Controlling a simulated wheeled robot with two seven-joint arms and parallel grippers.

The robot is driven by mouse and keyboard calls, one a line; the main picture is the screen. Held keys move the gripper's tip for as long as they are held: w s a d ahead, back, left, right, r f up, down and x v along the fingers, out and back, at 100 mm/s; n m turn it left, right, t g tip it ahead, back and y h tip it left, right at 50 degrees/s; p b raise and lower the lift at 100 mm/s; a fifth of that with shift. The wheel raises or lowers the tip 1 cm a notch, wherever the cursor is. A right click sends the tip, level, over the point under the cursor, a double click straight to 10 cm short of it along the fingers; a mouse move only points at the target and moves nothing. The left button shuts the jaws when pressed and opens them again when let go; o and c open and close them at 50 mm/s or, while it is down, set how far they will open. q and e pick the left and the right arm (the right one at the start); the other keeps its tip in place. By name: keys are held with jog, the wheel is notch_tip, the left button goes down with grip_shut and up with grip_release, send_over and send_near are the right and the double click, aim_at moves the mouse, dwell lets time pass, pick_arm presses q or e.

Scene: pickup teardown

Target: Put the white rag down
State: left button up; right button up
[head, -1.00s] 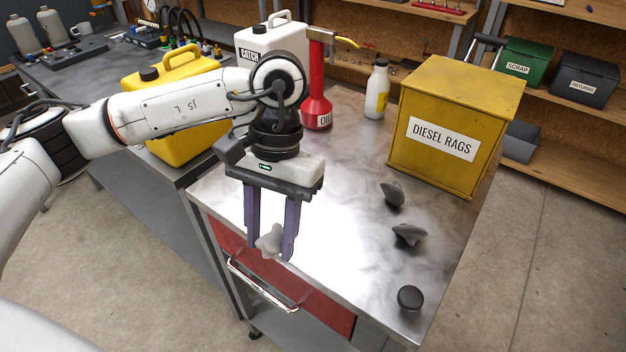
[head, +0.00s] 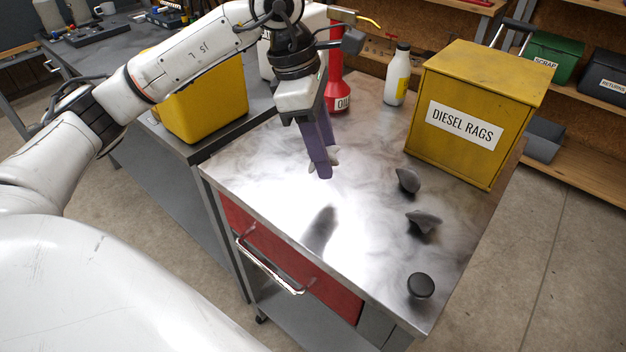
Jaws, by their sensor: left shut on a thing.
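My left gripper (head: 322,165) is above the metal cart top, its fingers pointing down. It is shut on the white rag (head: 335,157), which is mostly hidden behind the purple fingers. The rag is held clear of the bare cart top (head: 275,190), and a dark shadow lies below and to the left of it. My right gripper is not in view.
A yellow box labelled DIESEL RAGS (head: 470,115) stands at the back right of the cart. Two grey rags (head: 408,180) (head: 423,220) and a black round cap (head: 421,285) lie along the right side. A red oil can (head: 337,90) and white bottle (head: 397,75) stand behind.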

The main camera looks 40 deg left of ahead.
pick_arm(q)
jog(key=w+a+r+n+t+y, duration=0.2)
jog(key=w+a+n, duration=0.15)
jog(key=n, duration=0.85)
send_over(313, 178)
jog(key=shift+y, duration=0.3)
notch_tip(313, 178, down, 5)
jog(key=shift+r+b, duration=0.1)
jog(key=shift+b, duration=0.3)
jog(key=shift+f, duration=2.5)
jog(key=o, duration=1)
jog(key=v, duration=1.2)
jog(key=shift+w+r, duration=0.2)
jog(key=shift+r, duration=0.05)
jog(key=shift+f, duration=0.1)
